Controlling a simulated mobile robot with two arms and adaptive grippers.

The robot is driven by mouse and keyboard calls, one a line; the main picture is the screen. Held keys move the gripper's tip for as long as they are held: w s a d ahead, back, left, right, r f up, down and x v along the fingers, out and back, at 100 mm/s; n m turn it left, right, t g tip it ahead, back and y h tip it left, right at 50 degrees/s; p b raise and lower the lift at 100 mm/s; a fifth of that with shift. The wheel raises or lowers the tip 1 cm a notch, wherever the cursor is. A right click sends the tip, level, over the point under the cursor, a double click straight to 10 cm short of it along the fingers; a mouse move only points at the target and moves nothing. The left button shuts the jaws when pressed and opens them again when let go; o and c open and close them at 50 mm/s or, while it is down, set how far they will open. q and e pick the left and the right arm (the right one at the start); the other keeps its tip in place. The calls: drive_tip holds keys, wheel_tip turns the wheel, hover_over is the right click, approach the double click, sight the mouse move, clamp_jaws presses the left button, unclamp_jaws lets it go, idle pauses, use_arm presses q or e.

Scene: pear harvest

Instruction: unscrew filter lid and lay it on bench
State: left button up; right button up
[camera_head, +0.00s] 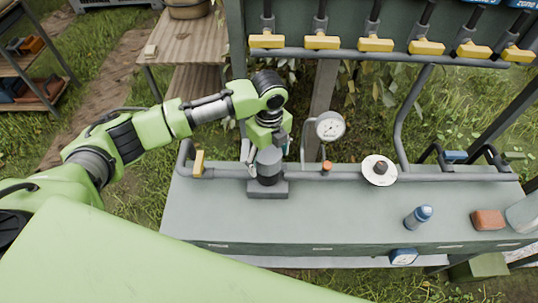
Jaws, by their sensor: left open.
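My left gripper (266,158) points down over the filter, which stands on a grey block (267,191) at the back left of the bench (335,217). The gripper is open, with its fingers about the upper part of the filter. I cannot tell whether they touch it. The lid is hidden or cannot be told apart from the gripper. The bench has a flat grey-green top. My right gripper is not in view.
A pipe with a pressure gauge (330,127) and a white disc (380,170) runs along the bench's back. A blue bottle (418,217) and a brown block (488,220) stand at right. The bench's front middle is clear. Yellow-handled valves (375,44) hang above.

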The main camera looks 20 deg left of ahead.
use_arm(q)
drive_tip(key=c, duration=1.2)
drive_tip(key=shift+r+n+p, duration=0.2)
drive_tip(key=shift+n+p, duration=0.5)
drive_tip(key=shift+p, duration=0.3)
drive_tip(key=n+p, duration=0.4)
drive_tip(key=shift+f, duration=0.1)
drive_tip(key=n+p, duration=0.3)
drive_tip(key=shift+s+n, duration=0.1)
drive_tip(key=shift+n, duration=0.2)
drive_tip(key=n+p, duration=0.3)
drive_tip(key=n, duration=0.1)
drive_tip(key=shift+s+f, duration=0.1)
drive_tip(key=shift+f, duration=0.05)
drive_tip(key=shift+f+n, duration=0.2)
drive_tip(key=shift+n, duration=0.8)
drive_tip(key=shift+w+r, duration=0.35)
drive_tip(key=shift+r, duration=0.35)
